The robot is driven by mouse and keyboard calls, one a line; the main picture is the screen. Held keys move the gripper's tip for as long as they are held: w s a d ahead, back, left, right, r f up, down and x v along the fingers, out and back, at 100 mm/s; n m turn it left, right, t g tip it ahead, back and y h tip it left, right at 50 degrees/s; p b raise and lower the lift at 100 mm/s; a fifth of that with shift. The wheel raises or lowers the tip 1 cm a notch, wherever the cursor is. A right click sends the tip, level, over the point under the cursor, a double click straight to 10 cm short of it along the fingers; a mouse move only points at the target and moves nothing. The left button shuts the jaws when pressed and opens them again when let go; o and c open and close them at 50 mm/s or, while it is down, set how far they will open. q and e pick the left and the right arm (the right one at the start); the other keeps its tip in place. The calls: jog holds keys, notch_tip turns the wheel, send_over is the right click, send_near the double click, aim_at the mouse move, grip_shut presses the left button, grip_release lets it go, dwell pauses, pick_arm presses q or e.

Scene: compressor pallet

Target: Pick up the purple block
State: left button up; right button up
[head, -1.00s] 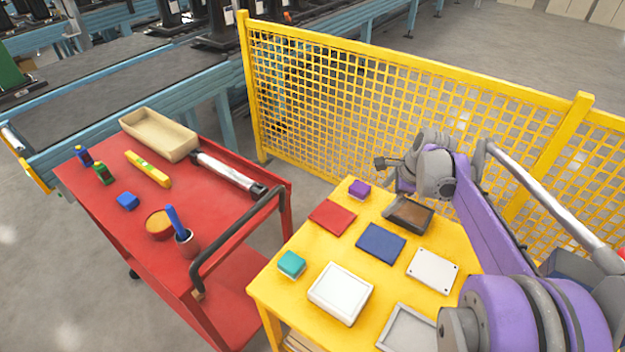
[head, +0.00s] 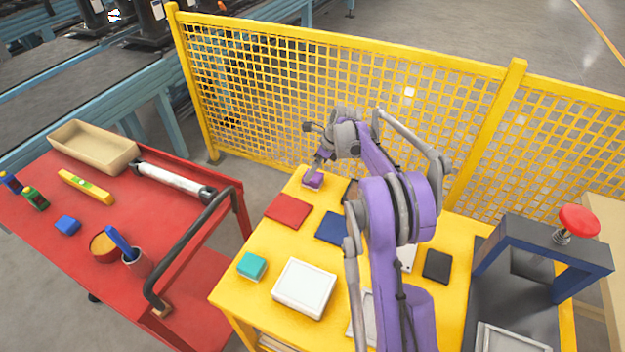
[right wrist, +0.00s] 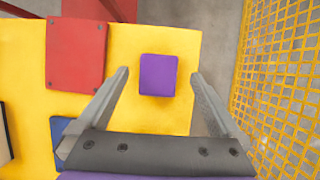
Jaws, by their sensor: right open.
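The purple block (head: 313,180) sits near the far left corner of the yellow table (head: 262,298). In the right wrist view the purple block (right wrist: 158,75) lies flat on the yellow surface, a little beyond the fingertips and between their lines. My right gripper (right wrist: 160,75) is open and empty, with one finger on each side of the block's line and clear of it. In the head view my right gripper (head: 318,165) is right by the block and partly covers it. My left gripper does not show.
A red plate (head: 288,211) and a blue plate (head: 331,229) lie near the block. A teal block (head: 251,266) and a white box (head: 303,288) are nearer the front. A yellow mesh fence (head: 300,100) stands behind the table. A red cart (head: 60,240) is at left.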

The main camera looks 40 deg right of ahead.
jog(key=x, duration=0.4)
jog(key=shift+a+f, duration=0.1)
jog(key=shift+f, duration=0.2)
jog(key=c, duration=1.5)
notch_tip(320, 180, up, 10)
jog(key=shift+r, duration=0.1)
jog(key=o, duration=0.9)
jog(key=c, duration=0.6)
